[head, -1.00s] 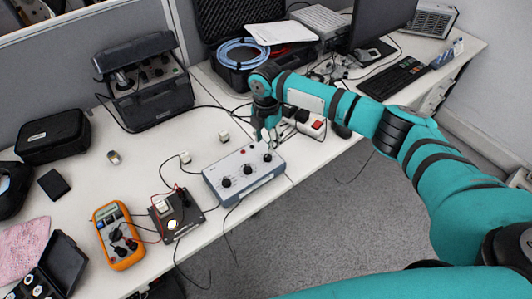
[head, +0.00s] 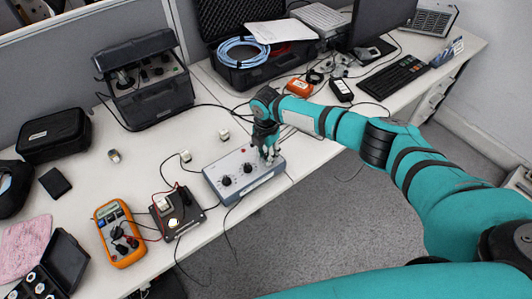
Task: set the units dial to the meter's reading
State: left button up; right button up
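The grey-white dial box (head: 232,164) stands near the table's front edge. Its left dial (head: 226,181) and middle dial (head: 247,168) are black and in plain sight. The right-hand dial, probably the units dial, is hidden behind my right gripper (head: 269,158). That gripper points down at the right end of the box, its fingertips at the dial's place. I cannot tell whether the fingers are closed on it. The orange multimeter (head: 121,233) lies at the lower left; its display is too small to read. My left gripper is not in view.
A small black board (head: 181,222) with wires lies between meter and box. An open black equipment case (head: 150,100) stands behind. Small white cubes (head: 224,134) lie behind the box. Thin cables hang over the front edge.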

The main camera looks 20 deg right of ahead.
grip_shut()
jog(key=shift+m, duration=0.3)
jog(key=m, duration=0.2)
jog(key=m+p, duration=0.1)
jog(key=m, duration=0.1)
jog(key=shift+w+a+r+p, duration=0.1)
jog(key=shift+w+a+p, duration=0.1)
jog(key=shift+p, duration=0.1)
jog(key=m, duration=0.2)
jog(key=m+p, duration=0.1)
jog(key=m, duration=0.1)
jog(key=m+p, duration=0.1)
jog(key=m, duration=0.1)
jog(key=shift+w+d+m, duration=0.1)
jog(key=shift+w+m, duration=0.15)
jog(key=shift+m, duration=0.15)
jog(key=m+p, duration=0.1)
jog(key=m, duration=0.5)
jog(key=shift+w+d+p, duration=0.15)
jog(key=shift+w+p, duration=0.05)
jog(key=shift+p, duration=0.2)
jog(key=m, duration=0.2)
jog(key=m+p, duration=0.1)
jog(key=m, duration=0.3)
jog(key=shift+w+d, duration=0.1)
jog(key=shift+d, duration=0.15)
jog(key=shift+m, duration=0.3)
